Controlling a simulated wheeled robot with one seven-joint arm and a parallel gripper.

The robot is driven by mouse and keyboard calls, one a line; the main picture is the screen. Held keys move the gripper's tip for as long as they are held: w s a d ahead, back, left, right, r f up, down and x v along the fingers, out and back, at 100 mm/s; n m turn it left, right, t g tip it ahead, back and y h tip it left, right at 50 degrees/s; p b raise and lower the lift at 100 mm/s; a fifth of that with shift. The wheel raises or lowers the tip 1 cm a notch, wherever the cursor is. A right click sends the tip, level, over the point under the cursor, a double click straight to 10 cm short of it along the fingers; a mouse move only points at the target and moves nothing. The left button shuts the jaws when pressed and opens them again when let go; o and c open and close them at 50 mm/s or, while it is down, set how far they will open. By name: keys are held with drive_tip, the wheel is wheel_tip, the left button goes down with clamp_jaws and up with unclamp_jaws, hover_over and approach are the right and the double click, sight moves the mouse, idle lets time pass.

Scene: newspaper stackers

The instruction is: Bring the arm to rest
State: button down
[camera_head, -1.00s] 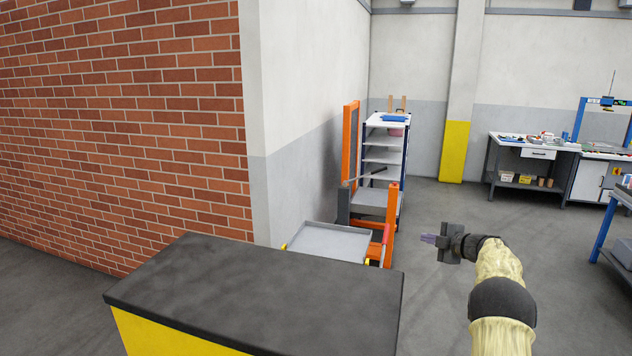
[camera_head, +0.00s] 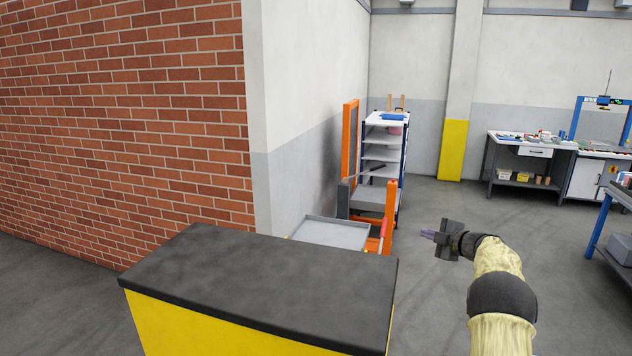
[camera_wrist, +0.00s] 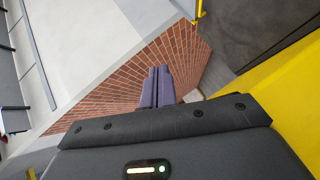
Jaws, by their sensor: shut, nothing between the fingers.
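My gripper (camera_head: 428,234) is at the right of the head view, held out in the air above the grey floor and pointing left. Its two purple fingers are together with nothing between them. In the wrist view the closed fingers (camera_wrist: 158,88) show against a brick wall. My arm is bent, with a pale yellow cover and dark joints. The gripper touches nothing.
A yellow cabinet with a black top (camera_head: 262,285) stands close in front. Behind it are an orange stacker with a grey tray (camera_head: 330,233) and a white shelf rack (camera_head: 382,139). A brick wall (camera_head: 120,130) fills the left. Workbenches (camera_head: 535,149) stand at right; floor between is open.

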drive_tip(key=s+a+r+m+t+h, duration=0.1)
drive_tip(key=s+a+r+m+h, duration=0.35)
drive_tip(key=m, duration=0.45)
drive_tip(key=s+a+f+m+g, duration=0.3)
drive_tip(key=s+a+f+g, duration=0.1)
drive_tip(key=s, duration=1)
drive_tip(key=s+a+f+m+g+h, duration=0.1)
drive_tip(key=s+a+f+m+g, duration=0.2)
drive_tip(key=s, duration=1.2)
drive_tip(key=s+a+f+m+g+h, duration=0.1)
drive_tip(key=s+a+f+m+g, duration=0.3)
drive_tip(key=s, duration=1)
wheel_tip(320, 180, down, 3)
drive_tip(key=shift+s+a+f+g, duration=0.2)
drive_tip(key=shift+a+g, duration=0.2)
drive_tip(key=shift+a, duration=0.85)
drive_tip(key=shift+r, duration=0.1)
